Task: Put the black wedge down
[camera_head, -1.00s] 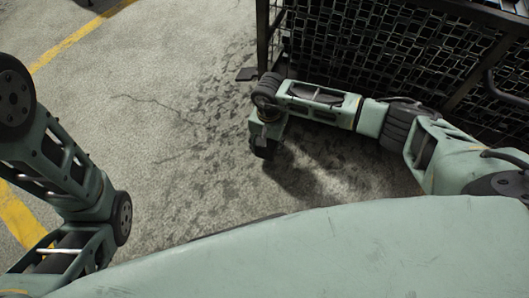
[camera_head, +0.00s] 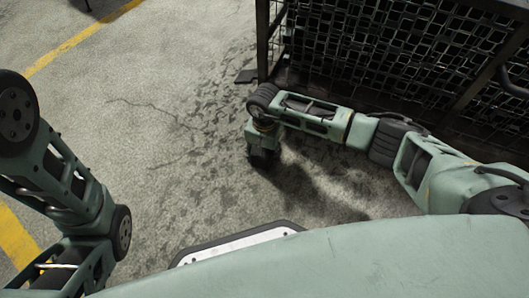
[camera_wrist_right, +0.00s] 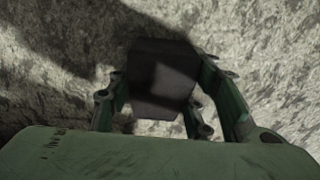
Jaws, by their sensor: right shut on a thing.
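The black wedge (camera_wrist_right: 160,75) shows in the right wrist view as a dark block between the two fingers of my right gripper (camera_wrist_right: 155,105). The gripper is shut on it. Speckled concrete floor lies behind the wedge; I cannot tell whether the wedge touches it. In the head view my right gripper (camera_head: 263,157) points down at the end of its arm, left of the mesh cage, and the wedge is hardly told apart from the dark fingers. My left arm comes in at the left, but its gripper is not in view.
A black mesh cage (camera_head: 390,60) stands at the upper right, close behind my right arm. A dark foot plate (camera_head: 246,76) lies at its left corner. Yellow lines (camera_head: 75,42) mark the floor at left. The concrete floor (camera_head: 170,130) in the middle is clear.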

